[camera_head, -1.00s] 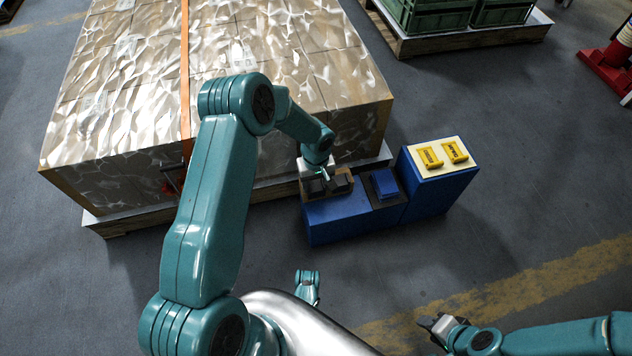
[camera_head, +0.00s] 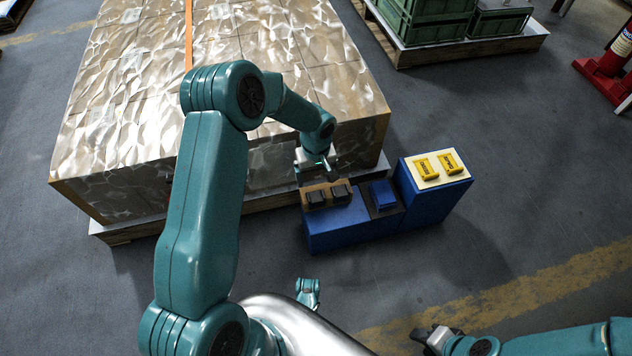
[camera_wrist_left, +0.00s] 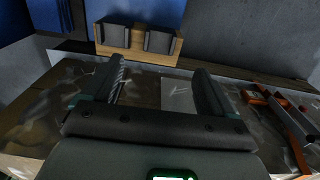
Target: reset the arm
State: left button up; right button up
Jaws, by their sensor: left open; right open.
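My left gripper (camera_head: 322,172) is open and empty, just behind and above a small wooden tray (camera_head: 328,207) with two dark blocks (camera_head: 317,198). In the left wrist view its two black fingers (camera_wrist_left: 160,82) stand wide apart with nothing between them. The wooden tray (camera_wrist_left: 137,53) and the dark blocks (camera_wrist_left: 159,41) lie beyond the fingertips there, apart from them. My right gripper (camera_head: 424,334) is open near the bottom edge, low over the floor, away from any part.
A blue stand (camera_head: 335,232) carries the tray. Beside it a blue part (camera_head: 382,194) sits on a dark plate. A taller blue box (camera_head: 440,202) has two yellow parts (camera_head: 427,169) on its pale top. A large wrapped pallet load (camera_head: 120,130) is close behind my left arm.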

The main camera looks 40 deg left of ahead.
pick_arm(q)
notch_tip(320, 180, up, 7)
jog(key=p, duration=0.2)
jog(key=s+d+f+m+h, duration=0.25)
jog(key=s+d+f, duration=0.25)
jog(key=s+d, duration=0.5)
jog(key=s+d+f+m+h, duration=0.25)
jog(key=s+d+f, duration=0.25)
jog(key=s+d, duration=0.6)
notch_tip(320, 180, up, 30)
jog(key=a+m+y+p, duration=0.1)
jog(key=a+m+p, duration=0.1)
jog(key=p, duration=2.8)
jog(key=shift+s+m, duration=0.15)
jog(key=shift+m, duration=0.35)
pick_arm(e)
notch_tip(320, 180, up, 33)
jog(key=s+a, duration=0.1)
jog(key=shift+f+n, duration=0.2)
jog(key=shift+n, duration=0.1)
jog(key=shift+s+a, duration=0.1)
